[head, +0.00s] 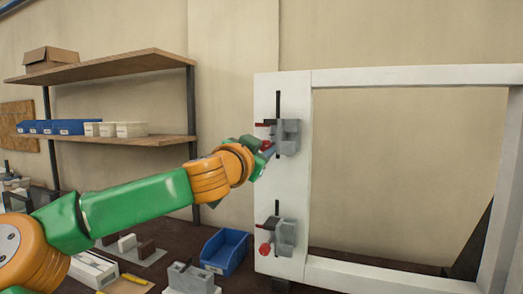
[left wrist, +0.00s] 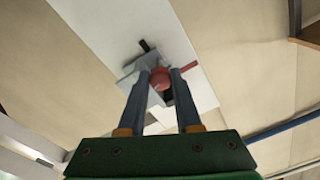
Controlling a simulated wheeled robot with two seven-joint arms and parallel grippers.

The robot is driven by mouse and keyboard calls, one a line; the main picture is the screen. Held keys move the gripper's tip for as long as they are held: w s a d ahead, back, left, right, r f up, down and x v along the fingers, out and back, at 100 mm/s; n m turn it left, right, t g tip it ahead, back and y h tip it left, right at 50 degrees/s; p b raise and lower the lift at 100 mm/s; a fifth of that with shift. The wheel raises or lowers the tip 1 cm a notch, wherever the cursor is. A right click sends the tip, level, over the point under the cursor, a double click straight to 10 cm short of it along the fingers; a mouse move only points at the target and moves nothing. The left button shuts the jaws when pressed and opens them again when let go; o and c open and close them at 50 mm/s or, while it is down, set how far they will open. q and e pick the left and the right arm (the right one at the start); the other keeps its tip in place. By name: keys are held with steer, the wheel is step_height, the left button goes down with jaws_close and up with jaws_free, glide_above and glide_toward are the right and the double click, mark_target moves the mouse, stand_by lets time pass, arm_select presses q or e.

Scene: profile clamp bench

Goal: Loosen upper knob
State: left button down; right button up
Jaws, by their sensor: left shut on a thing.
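The upper clamp (head: 287,136) is grey and sits on the white frame's left upright; a dark bar runs up from it. Its red knob (head: 266,145) is mostly hidden behind my left gripper (head: 262,150) in the head view. In the left wrist view the round red knob (left wrist: 160,78) lies between the two fingers of my left gripper (left wrist: 160,80), which is shut on it. A second red part (left wrist: 183,69) sticks out to the right of the knob. The lower clamp (head: 284,232) has its own red knob (head: 265,249). My right gripper is not in view.
The white frame (head: 410,75) stands on the dark bench, with a wide opening right of the clamps. A blue bin (head: 225,252) and grey blocks (head: 190,279) are on the bench below my left arm. Wooden shelves (head: 105,66) stand behind at left.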

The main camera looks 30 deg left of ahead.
arm_select(q)
steer(key=c, duration=0.6)
jaws_free()
steer(key=shift+w, duration=0.1)
steer(key=b+v, duration=0.2)
steer(key=v, duration=0.5)
steer(key=shift+b, duration=0.3)
